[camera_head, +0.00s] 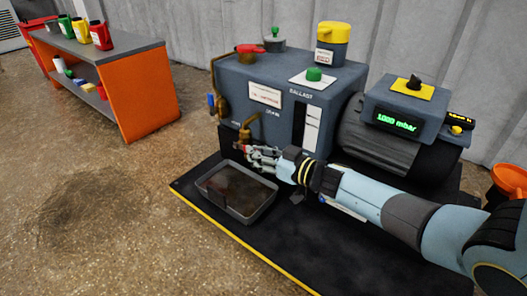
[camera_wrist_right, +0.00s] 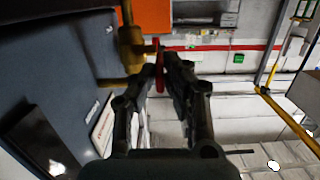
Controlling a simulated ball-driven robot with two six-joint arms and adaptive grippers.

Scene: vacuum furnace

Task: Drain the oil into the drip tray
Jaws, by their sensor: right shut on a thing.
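The blue-grey pump (camera_head: 285,90) stands on a black base. Its brass drain valve (camera_head: 247,128) comes out of the front left, near the word DRAIN. My right gripper (camera_head: 249,152) reaches in from the right and is shut on the valve's red handle, which shows in the right wrist view (camera_wrist_right: 160,66) beside the brass body (camera_wrist_right: 131,48). The fingers hide most of the handle in the head view. The grey drip tray (camera_head: 266,204) lies below the valve. Its inside is dark brown; I cannot tell whether oil is in it. No falling stream shows. My left gripper is out of view.
A gauge box (camera_head: 408,105) reading 1000 mbar sits at the right. An orange funnel (camera_head: 508,180) is at the right edge. A shelf bench (camera_head: 110,60) with several coloured containers stands at the back left. A dark stain marks the open floor.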

